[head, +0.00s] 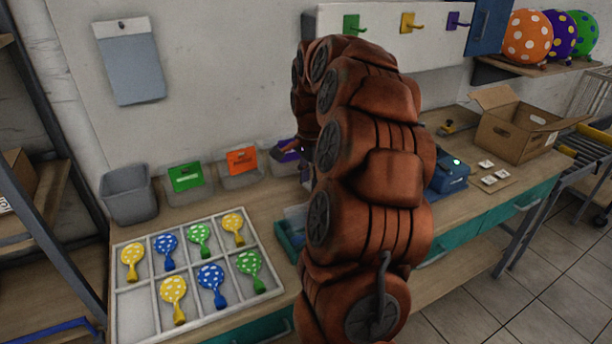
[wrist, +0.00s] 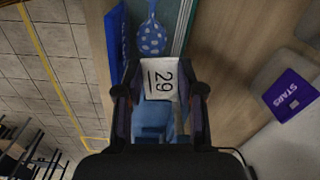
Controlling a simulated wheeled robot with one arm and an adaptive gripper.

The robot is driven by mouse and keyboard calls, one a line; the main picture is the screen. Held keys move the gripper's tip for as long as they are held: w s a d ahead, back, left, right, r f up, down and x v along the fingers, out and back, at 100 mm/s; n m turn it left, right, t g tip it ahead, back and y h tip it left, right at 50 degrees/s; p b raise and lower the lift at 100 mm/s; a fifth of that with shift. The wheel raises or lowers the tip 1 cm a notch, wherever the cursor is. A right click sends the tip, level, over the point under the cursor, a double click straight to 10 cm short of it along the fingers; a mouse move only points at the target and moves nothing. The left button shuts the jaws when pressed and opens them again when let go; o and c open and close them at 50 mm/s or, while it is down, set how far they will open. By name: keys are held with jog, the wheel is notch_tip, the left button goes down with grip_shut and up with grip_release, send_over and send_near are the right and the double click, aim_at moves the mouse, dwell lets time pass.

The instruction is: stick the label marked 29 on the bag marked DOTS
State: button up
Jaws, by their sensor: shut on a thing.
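My gripper (wrist: 160,95) is shut on a white label marked 29 (wrist: 160,80), held between its fingers in the wrist view. Beyond the label lies a blue balloon with white dots (wrist: 152,38), beside a blue strip (wrist: 116,38) with lettering too small to read. A teal tray (head: 284,243) with a pale, clear-looking bag (head: 297,217) stands left of my arm in the head view. I cannot read DOTS on anything. My arm hides most of the gripper in the head view.
A purple STARS card (wrist: 288,94) shows in a bin. Green (head: 186,177) and orange (head: 242,160) cards stand in bins along the wall. A sectioned tray (head: 140,300) holds several dotted balloons. A blue device (head: 447,177) and an open carton (head: 515,130) stand right of my arm.

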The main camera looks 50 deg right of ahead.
jog(key=shift+s+f, duration=0.1)
jog(key=shift+f, duration=2.2)
notch_tip(320, 180, down, 3)
jog(key=b, duration=0.3)
jog(key=o, duration=0.7)
jog(key=shift+o, duration=0.2)
jog(key=shift+r, duration=0.15)
jog(key=shift+r+p, duration=0.3)
jog(key=shift+r, duration=3.6)
